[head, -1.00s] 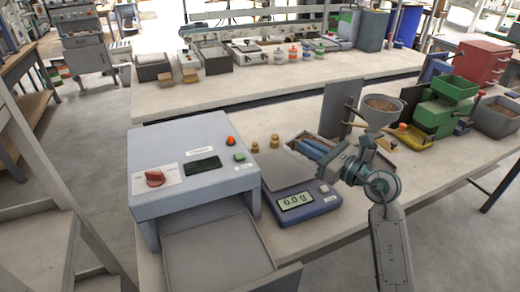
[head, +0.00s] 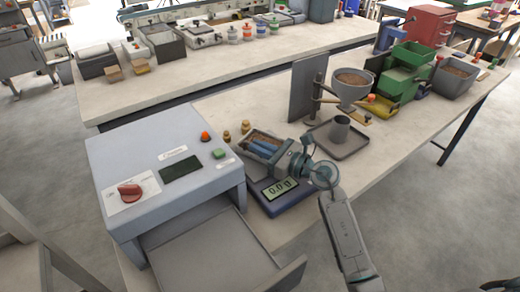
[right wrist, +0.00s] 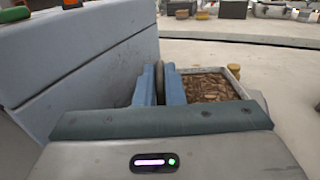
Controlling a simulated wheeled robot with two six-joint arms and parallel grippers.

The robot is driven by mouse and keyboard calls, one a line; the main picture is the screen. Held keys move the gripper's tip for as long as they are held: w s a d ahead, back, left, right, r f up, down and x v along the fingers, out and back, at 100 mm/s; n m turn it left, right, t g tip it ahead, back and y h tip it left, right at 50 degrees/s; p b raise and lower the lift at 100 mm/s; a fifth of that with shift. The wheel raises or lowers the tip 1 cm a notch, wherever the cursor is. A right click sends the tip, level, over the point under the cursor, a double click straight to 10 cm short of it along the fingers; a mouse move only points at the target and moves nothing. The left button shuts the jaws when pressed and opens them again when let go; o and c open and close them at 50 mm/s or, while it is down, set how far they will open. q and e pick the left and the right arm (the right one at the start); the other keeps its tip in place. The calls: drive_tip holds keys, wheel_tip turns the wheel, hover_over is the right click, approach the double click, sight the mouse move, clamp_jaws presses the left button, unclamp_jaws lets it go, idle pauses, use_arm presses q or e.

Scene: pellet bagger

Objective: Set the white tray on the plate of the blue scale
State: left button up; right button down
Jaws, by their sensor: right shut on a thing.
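The white tray (head: 248,153) holds brown chips and is over the blue scale (head: 283,197). It covers most of the scale's plate. The scale's display reads about 0.0 g. My right gripper (head: 264,149) has its blue fingers shut on the tray's near side. In the right wrist view the fingers (right wrist: 159,85) pinch its left part, and the tray's rim (right wrist: 236,73) shows to their right. I cannot tell whether the tray's underside touches the plate; the gripper hides that contact. My left gripper is not in view.
A grey machine (head: 165,175) with a red knob stands close left of the scale. Two brass weights (head: 236,131) sit behind it. To the right are a dark tray (head: 350,147) with a cup, a funnel on a stand (head: 353,88) and green bins (head: 408,75).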

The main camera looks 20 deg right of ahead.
drive_tip(key=shift+s+f, duration=0.1)
drive_tip(key=shift+f, duration=0.3)
drive_tip(key=c, duration=1.5)
unclamp_jaws()
drive_tip(key=shift+d, duration=0.15)
drive_tip(key=shift+s+d+f, duration=0.15)
drive_tip(key=shift+s+d, duration=0.05)
drive_tip(key=shift+s, duration=0.05)
drive_tip(key=b+v, duration=0.3)
drive_tip(key=v, duration=0.7)
drive_tip(key=shift+s+d, duration=0.25)
drive_tip(key=shift+s, duration=0.05)
drive_tip(key=shift+s+d, duration=0.15)
